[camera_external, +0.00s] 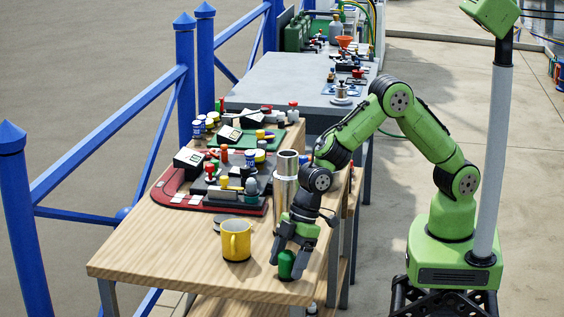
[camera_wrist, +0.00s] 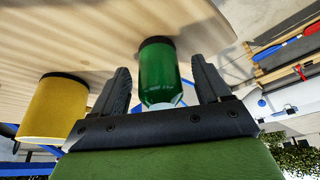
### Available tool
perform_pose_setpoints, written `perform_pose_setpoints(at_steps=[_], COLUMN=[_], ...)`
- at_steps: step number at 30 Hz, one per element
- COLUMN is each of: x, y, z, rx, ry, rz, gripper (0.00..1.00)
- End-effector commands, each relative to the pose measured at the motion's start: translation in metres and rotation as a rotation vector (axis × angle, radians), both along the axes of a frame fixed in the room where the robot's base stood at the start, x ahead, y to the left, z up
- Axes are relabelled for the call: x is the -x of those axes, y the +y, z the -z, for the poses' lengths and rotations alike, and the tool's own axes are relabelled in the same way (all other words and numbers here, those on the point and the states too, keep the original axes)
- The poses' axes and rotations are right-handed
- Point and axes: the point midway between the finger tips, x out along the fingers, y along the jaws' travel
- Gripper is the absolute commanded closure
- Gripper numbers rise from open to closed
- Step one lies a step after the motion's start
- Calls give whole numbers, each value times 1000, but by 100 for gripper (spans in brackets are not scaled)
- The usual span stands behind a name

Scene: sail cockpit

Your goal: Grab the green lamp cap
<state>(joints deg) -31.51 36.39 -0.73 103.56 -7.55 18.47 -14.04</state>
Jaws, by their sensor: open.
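The green lamp cap (camera_external: 286,264) stands near the front right edge of the wooden table, partly hidden by my fingers. In the wrist view the green lamp cap (camera_wrist: 160,75) is a glossy green cylinder with a dark band at the table end and a pale end towards my palm. My gripper (camera_external: 288,259) points down over it. In the wrist view my gripper (camera_wrist: 161,66) is open, with one finger on each side of the cap. A gap shows between the cap and each finger.
A yellow mug (camera_external: 236,240) stands close by to the left; it also shows in the wrist view (camera_wrist: 52,108). A tall metal cylinder (camera_external: 286,190) stands behind my gripper. Trays of small parts (camera_external: 215,187) fill the table farther back. The table's front left (camera_external: 150,262) is clear.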

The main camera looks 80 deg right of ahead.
Motion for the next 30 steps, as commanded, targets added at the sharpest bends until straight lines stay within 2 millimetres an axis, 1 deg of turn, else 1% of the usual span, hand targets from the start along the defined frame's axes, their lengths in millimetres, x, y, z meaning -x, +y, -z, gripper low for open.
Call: perform_pose_setpoints(at_steps=[2, 7, 8, 9, 19, 26, 29, 30], x=[-2, -2, -2, -2, -2, -2, -3, -3], y=[2, 2, 2, 2, 2, 2, 2, 2], z=[6, 5, 5, 5, 5, 2, -15, -25], rx=[-1, -2, -1, -1, -1, -2, -3, -4], ry=[-2, -3, -2, -2, -2, -3, -5, -6], rz=[0, 0, 0, 0, 0, 0, 1, 0], gripper=[24, 24, 26, 32, 82, 82, 82, 82])
